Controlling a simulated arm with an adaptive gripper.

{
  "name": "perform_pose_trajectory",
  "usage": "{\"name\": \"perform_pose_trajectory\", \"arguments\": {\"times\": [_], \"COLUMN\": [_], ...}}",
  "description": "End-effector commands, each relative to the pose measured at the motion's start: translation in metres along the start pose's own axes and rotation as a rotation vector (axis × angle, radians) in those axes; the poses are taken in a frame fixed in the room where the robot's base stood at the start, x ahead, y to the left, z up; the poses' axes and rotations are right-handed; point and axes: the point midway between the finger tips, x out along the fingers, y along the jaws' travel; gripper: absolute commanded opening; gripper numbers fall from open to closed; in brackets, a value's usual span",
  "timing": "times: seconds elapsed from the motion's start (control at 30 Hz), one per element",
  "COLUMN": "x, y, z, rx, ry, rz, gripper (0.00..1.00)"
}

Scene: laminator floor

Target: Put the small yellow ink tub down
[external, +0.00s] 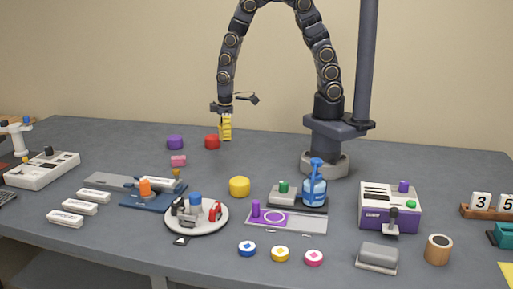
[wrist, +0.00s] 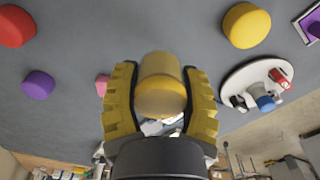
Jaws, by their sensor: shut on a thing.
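My gripper (external: 226,136) hangs over the back of the grey table, to the right of the red tub. In the wrist view its yellow ribbed fingers are shut on the small yellow ink tub (wrist: 160,88), one on each side. In the external view the tub blends with the yellow fingers. It appears held above the table, though the exact height is hard to tell. A larger yellow tub (external: 239,186) stands apart on the table, and it also shows in the wrist view (wrist: 246,25).
A round white tray (external: 170,227) with small items lies further forward. A blue pump bottle (external: 314,188) stands to the right. Bare table (external: 265,155) lies between my gripper and my base.

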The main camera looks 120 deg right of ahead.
Motion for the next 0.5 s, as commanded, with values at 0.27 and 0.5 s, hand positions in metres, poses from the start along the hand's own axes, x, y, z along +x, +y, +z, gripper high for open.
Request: {"name": "perform_pose_trajectory", "arguments": {"times": [0.27,0.5], "x": [0.030,0.069], "y": [0.008,0.012], "z": [-0.057,-0.089], "rx": [0.000,0.001], "ry": [-0.003,-0.003], "rz": [0.000,-0.002], "gripper": [0.13,0.13]}}
